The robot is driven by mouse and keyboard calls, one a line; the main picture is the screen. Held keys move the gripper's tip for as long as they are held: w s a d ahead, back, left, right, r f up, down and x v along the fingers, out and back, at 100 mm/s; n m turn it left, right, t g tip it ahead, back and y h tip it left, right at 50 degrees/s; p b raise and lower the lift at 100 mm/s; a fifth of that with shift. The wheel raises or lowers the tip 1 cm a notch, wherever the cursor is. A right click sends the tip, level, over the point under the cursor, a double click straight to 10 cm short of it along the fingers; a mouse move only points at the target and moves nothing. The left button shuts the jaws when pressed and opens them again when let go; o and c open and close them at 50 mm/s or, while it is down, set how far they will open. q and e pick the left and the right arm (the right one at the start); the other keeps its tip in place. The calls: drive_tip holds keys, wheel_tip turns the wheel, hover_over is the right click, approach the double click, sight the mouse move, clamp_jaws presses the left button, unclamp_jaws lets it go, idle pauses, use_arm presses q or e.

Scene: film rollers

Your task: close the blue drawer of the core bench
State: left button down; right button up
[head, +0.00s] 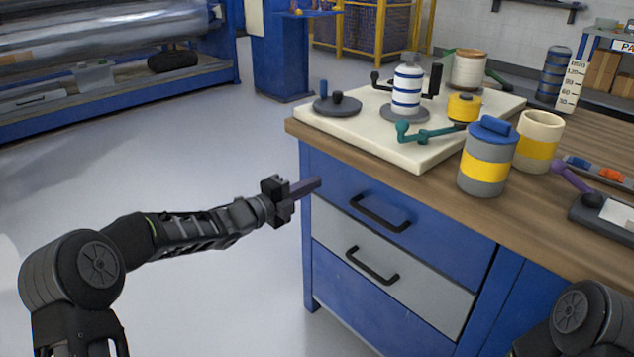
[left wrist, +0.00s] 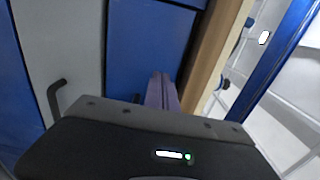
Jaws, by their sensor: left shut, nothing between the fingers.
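The core bench's blue drawer (head: 345,188) is the top one, under the wooden top, with a black bar handle (head: 380,213). Its front looks about level with the grey drawer (head: 345,240) below; I cannot tell for sure whether a small gap is left. My left gripper (head: 306,187) is shut and empty, its purple fingers at the left end of the blue front. In the left wrist view the fingers (left wrist: 162,90) point at the blue front (left wrist: 150,40); contact is unclear. My right gripper is out of view.
The grey drawer's handle (head: 372,265) sticks out below. On the wooden top (head: 540,215) stand a white board (head: 350,125) with spools and levers, a grey-yellow canister (head: 487,160) and a cream-yellow cup (head: 540,140). The floor left of the bench is clear.

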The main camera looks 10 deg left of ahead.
use_arm(q)
drive_tip(key=p+v, duration=0.1)
drive_tip(key=v, duration=0.6)
drive_tip(key=shift+s+a, duration=0.2)
drive_tip(key=shift+s, duration=0.15)
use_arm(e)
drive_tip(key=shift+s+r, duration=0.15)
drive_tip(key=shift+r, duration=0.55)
use_arm(q)
drive_tip(key=shift+f, duration=0.1)
